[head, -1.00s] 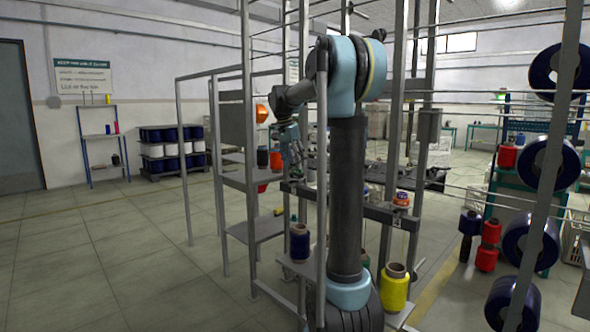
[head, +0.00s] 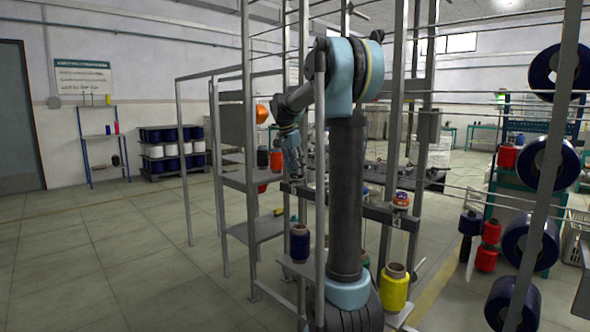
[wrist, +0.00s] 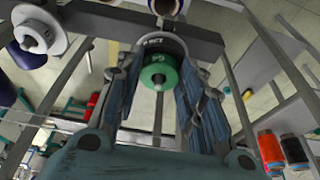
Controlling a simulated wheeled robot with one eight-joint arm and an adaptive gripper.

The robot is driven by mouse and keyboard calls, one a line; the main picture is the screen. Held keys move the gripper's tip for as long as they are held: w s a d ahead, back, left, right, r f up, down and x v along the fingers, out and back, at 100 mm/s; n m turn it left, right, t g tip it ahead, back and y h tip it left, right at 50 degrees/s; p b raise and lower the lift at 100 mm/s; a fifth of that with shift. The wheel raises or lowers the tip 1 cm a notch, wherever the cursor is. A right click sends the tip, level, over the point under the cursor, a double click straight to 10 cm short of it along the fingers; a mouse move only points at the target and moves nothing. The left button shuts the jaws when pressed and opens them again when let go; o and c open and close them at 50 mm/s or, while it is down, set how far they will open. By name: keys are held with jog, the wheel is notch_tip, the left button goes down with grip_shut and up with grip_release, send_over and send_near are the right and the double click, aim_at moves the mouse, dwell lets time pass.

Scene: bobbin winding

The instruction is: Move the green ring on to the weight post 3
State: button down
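The green ring (wrist: 158,70), with pale lettering on its face and a hole in its middle, shows in the wrist view between my two fingertips. The fingers of my gripper (wrist: 159,78) close in on its left and right sides and appear to touch it. I cannot tell which post is weight post 3. In the head view my gripper (head: 292,158) points down at the grey frame, and the ring cannot be made out there.
A white flanged spool (wrist: 40,36) is at the upper left of the wrist view. Red (wrist: 271,148) and black (wrist: 293,150) bobbins stand at its lower right. In the head view, frame uprights (head: 250,150) stand close around my arm. A yellow spool (head: 394,291) stands low in front.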

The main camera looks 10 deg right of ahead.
dwell(0.3)
jog(key=shift+r, duration=2)
